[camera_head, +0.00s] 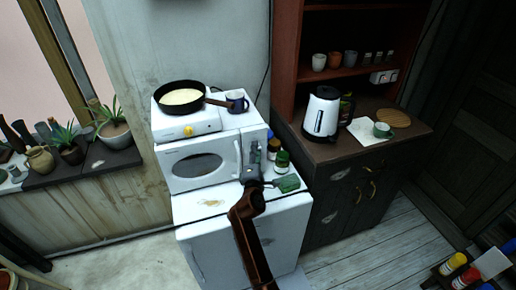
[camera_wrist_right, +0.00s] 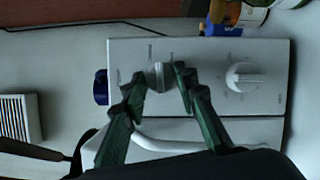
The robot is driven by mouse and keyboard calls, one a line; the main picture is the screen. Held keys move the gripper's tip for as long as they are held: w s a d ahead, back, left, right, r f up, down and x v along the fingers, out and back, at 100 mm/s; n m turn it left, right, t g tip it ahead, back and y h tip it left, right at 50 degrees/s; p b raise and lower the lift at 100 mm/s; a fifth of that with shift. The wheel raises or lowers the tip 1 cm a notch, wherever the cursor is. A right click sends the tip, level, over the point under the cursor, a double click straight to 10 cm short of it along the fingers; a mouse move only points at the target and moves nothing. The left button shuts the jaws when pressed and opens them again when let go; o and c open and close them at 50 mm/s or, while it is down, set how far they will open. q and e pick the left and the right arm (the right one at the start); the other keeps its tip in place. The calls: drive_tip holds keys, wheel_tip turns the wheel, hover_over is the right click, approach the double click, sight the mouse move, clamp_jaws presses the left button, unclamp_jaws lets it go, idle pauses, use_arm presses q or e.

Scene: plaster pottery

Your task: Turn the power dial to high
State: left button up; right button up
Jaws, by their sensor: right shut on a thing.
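The white microwave (camera_head: 197,165) stands on a white cabinet, with its control panel at the right of its front. In the wrist view the panel (camera_wrist_right: 215,105) appears turned sideways and has two pale dials. My right gripper (camera_wrist_right: 161,78) has its green fingers on either side of the upper dial (camera_wrist_right: 158,73) and is shut on it. The lower dial (camera_wrist_right: 245,77) is free. The dial markings are too small to read. In the head view my right arm comes up from the bottom and partly covers the panel. My left gripper is not in view.
A hot plate (camera_head: 170,130) with a frying pan (camera_head: 182,97) and a blue mug (camera_head: 237,103) is on top of the microwave. Small bottles (camera_head: 281,162) stand close at its right. A white kettle (camera_head: 321,115) is on the dark sideboard (camera_head: 340,150).

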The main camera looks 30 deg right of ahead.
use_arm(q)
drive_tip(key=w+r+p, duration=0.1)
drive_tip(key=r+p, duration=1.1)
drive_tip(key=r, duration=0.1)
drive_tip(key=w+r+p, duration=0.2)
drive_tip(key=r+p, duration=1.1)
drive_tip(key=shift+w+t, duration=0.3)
use_arm(e)
drive_tip(key=shift+s+d+r+m+g+y, duration=0.15)
drive_tip(key=shift+m+g+y, duration=0.15)
drive_tip(key=shift+m+y, duration=1.5)
drive_tip(key=shift+d+r+m+g+y, duration=0.1)
drive_tip(key=shift+m+g+y, duration=0.4)
drive_tip(key=shift+m, duration=2.45)
drive_tip(key=shift+s+d+r+m+g+y, duration=0.15)
drive_tip(key=shift+m+y, duration=1.25)
drive_tip(key=shift+m, duration=0.95)
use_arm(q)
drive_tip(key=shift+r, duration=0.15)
use_arm(e)
drive_tip(key=shift+w+f, duration=0.1)
drive_tip(key=shift+f, duration=0.05)
drive_tip(key=o, duration=1.2)
drive_tip(key=shift+c, duration=0.2)
drive_tip(key=v, duration=1.2)
